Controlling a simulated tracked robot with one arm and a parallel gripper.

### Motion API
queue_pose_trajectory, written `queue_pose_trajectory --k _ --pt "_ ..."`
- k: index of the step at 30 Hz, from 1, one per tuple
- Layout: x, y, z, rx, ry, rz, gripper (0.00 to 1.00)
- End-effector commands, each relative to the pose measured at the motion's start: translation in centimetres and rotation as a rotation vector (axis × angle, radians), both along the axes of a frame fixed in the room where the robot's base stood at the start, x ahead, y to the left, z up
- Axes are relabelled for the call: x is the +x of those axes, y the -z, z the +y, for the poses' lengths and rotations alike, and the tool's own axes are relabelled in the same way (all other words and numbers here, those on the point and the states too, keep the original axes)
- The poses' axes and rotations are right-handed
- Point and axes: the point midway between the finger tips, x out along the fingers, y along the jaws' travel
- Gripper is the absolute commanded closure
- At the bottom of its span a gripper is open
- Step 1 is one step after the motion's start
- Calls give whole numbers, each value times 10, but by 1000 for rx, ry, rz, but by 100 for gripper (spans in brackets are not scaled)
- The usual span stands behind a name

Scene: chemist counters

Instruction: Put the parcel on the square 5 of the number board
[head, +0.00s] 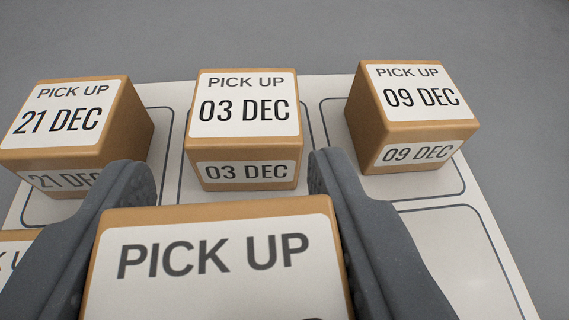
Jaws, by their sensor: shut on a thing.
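A brown parcel (215,262) with a white "PICK UP" label is between the fingers of my gripper (232,190), at the bottom of the head view. My gripper is shut on it. The lower part of its label is cut off by the frame edge. The white number board (480,285) with dark outlined squares lies beneath and ahead. No square numbers are readable, so I cannot tell which one is square 5.
Three parcels stand in the far row: "21 DEC" (62,122), "03 DEC" (243,110) and "09 DEC" (421,98). Another parcel (14,262) shows partly at the left edge. The outlined square at right (450,250) looks bare. Grey surface surrounds the board.

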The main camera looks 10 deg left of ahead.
Motion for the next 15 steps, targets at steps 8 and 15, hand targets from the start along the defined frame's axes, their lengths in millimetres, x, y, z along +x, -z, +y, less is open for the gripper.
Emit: queue_pose_trajectory --k 8,15 --pt "8 15 0 2 0 1 79" --pt "8 38 -1 0 0 1 79"
